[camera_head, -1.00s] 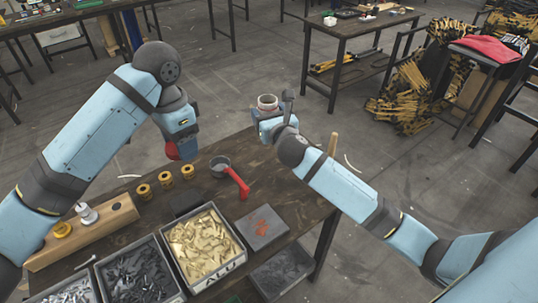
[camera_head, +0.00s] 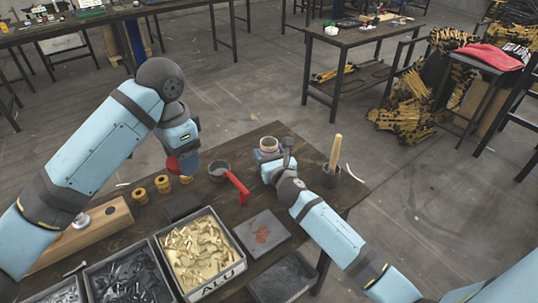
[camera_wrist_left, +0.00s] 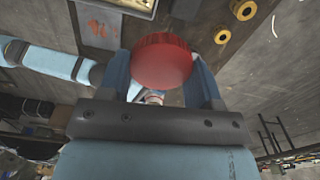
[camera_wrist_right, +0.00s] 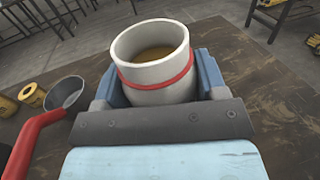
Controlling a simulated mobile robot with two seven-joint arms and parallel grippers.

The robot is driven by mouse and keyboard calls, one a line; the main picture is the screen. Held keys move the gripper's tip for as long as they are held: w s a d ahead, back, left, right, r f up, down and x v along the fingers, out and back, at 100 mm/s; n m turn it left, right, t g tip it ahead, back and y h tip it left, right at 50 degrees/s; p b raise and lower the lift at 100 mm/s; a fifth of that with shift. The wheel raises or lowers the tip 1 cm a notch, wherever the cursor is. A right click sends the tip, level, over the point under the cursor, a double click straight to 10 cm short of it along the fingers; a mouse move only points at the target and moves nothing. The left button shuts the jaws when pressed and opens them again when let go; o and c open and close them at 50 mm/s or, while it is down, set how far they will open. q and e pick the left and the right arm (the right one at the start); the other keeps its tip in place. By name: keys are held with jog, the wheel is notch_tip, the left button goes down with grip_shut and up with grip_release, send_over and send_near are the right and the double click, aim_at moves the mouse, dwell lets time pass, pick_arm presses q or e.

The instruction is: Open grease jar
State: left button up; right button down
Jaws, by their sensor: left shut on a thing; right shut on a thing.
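The grease jar (camera_wrist_right: 153,65) is a white cup with a red band around it. It is upright and open at the top, with brownish grease (camera_wrist_right: 155,54) inside. My right gripper (camera_head: 270,158) is shut on the jar, near the table's far edge; the jar also shows in the head view (camera_head: 268,145). Whether its base touches the table is hidden. My left gripper (camera_head: 182,160) is shut on the red lid (camera_wrist_left: 161,60), apart from the jar and to its left. The lid also shows in the head view (camera_head: 172,164).
A pot with a wooden handle (camera_head: 334,155) stands right of the jar. Parts bins (camera_head: 240,262) fill the near side.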

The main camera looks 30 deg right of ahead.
jog(key=shift+c, duration=0.8)
grip_release()
jog(key=shift+f, duration=0.1)
jog(key=shift+r, duration=0.2)
jog(key=s, duration=0.4)
jog(key=s+a, duration=0.1)
jog(key=s, duration=0.7)
jog(key=shift+a, duration=0.25)
